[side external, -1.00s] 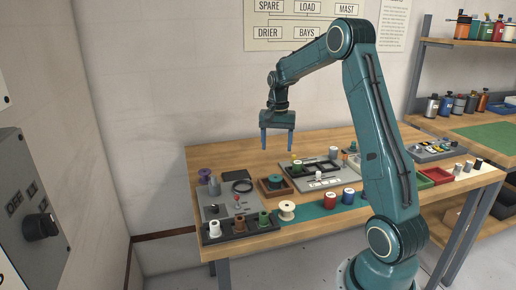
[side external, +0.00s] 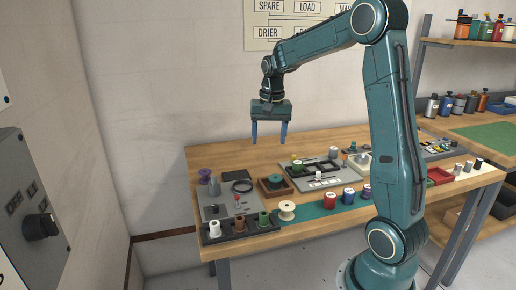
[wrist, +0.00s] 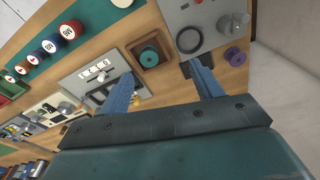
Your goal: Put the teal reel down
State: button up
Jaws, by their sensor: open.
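The teal reel (side external: 275,181) sits in a square brown wooden tray (side external: 281,195) on the bench. In the wrist view the teal reel (wrist: 149,57) shows from above inside the tray (wrist: 134,46), with wood visible around it. My gripper (side external: 268,140) is open and empty, high above the bench over the area of the tray. In the wrist view my gripper (wrist: 162,70) has its two blue fingers wide apart, with nothing between them. The reel is clear of both fingers.
A grey plate (side external: 217,205) with a coiled black ring stands left of the tray. A dark rack (side external: 236,233) of spools and a cream spool (side external: 287,211) are in front. A grey fixture plate (side external: 345,178) lies to the right. Red and blue spools stand on a teal strip.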

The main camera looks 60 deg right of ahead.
jog(key=s+a+r+n+t, duration=0.2)
jog(key=s+a+n, duration=0.3)
jog(key=s+a, duration=0.4)
jog(key=s+a+r+n+t, duration=0.2)
jog(key=s+a+n, duration=0.4)
jog(key=s+a, duration=0.3)
jog(key=a, duration=0.4)
jog(key=shift+s+a+r+n+t+y, duration=0.3)
jog(key=shift+s+r+t, duration=0.05)
jog(key=shift+r+t, duration=0.05)
